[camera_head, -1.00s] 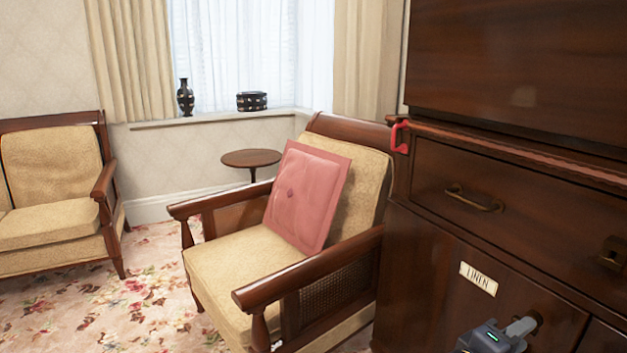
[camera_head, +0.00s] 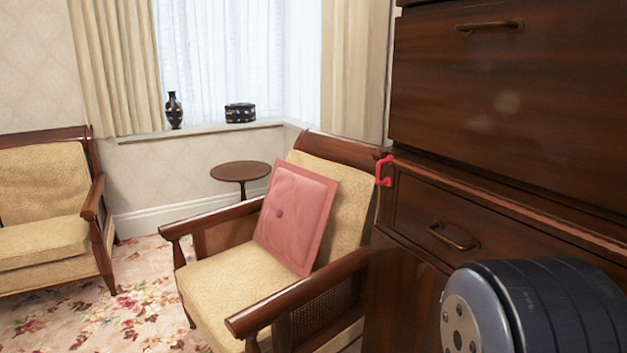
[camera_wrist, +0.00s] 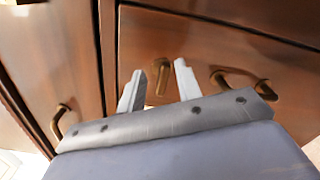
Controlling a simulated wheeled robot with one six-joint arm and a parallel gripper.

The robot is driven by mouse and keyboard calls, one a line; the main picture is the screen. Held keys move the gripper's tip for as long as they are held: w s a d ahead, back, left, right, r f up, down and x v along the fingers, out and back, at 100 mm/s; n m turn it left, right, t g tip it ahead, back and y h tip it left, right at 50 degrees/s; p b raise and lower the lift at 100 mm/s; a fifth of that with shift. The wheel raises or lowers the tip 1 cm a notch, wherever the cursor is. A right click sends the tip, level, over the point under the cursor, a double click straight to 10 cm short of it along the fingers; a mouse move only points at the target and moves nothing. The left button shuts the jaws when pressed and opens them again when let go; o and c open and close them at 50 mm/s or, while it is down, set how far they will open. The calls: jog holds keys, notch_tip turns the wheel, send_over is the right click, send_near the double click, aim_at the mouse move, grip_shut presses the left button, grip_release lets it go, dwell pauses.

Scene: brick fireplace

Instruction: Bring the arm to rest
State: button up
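My arm (camera_head: 530,310) fills the lower right of the head view, in front of the dark wooden cabinet (camera_head: 400,262). My gripper (camera_wrist: 158,85) shows in the wrist view with its two pale fingers apart and nothing between them. Behind the gap is the cabinet front with a brass handle (camera_wrist: 163,80). I cannot tell how far the fingertips are from it. The fingers are outside the head view.
An armchair (camera_head: 225,285) with a pink cushion (camera_head: 295,218) stands left of the cabinet. A small round table (camera_head: 240,172) and another chair (camera_head: 45,235) are farther back. A red handle (camera_head: 384,171) sticks out at the cabinet's edge. Patterned carpet (camera_head: 145,310) is open at lower left.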

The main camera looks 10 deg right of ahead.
jog(key=n+p, duration=0.2)
jog(key=p, duration=0.1)
jog(key=n+p, duration=0.2)
jog(key=shift+w+r, duration=0.1)
jog(key=shift+r, duration=0.15)
jog(key=shift+a, duration=0.1)
dwell(0.4)
